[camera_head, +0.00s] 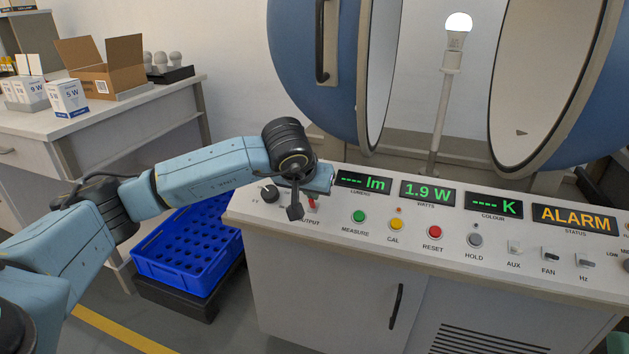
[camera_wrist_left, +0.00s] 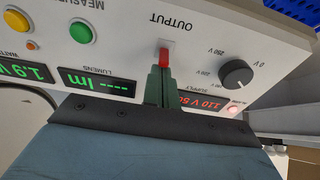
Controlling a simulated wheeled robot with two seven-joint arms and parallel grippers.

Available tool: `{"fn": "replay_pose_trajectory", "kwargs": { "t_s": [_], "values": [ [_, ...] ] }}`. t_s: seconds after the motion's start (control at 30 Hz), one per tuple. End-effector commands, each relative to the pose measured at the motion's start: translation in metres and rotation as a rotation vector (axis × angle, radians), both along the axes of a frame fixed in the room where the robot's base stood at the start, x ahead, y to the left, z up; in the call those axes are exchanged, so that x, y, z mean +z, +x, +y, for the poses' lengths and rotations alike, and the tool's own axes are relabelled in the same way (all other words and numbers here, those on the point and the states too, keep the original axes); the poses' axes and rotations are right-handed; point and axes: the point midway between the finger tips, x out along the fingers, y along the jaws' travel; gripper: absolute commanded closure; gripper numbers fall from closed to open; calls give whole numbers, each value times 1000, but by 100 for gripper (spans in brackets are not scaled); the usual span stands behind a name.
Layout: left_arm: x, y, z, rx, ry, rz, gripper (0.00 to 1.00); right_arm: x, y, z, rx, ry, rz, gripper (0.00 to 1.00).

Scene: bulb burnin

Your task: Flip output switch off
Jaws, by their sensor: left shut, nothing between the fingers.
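The output switch is a small red lever on the sloping console panel (camera_head: 385,228). In the left wrist view, the red switch (camera_wrist_left: 164,57) stands just beyond the tips of my left gripper (camera_wrist_left: 158,80), touching or nearly so. Its fingers are together with nothing held. In the head view, the left gripper (camera_head: 313,190) is over the panel's left end, partly hiding the red switch (camera_head: 311,204) and the OUTPUT label. My right gripper is out of view.
A black voltage knob (camera_wrist_left: 237,74) stands close beside the switch. Measure (camera_head: 359,216), cal and red reset buttons lie to its right. A lit bulb (camera_head: 458,24) stands on a post between the open blue shells. A blue crate (camera_head: 176,279) sits below left.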

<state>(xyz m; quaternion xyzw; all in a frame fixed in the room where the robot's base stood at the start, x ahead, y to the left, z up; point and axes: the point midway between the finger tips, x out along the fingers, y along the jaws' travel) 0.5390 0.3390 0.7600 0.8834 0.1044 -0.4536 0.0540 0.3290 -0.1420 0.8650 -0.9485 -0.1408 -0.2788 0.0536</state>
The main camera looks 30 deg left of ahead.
Motion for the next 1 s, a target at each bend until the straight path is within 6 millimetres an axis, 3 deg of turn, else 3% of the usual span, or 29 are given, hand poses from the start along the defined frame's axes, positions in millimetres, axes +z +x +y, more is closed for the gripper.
{"fn": "replay_pose_trajectory", "kwargs": {
  "t_s": [0.13, 1.0],
  "values": [
    [-2, -8, -1, 0, 1, 0, 100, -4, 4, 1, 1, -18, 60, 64],
    [-1, -22, -5, 1, 1, 0, 100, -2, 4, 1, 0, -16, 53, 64]
  ]
}}
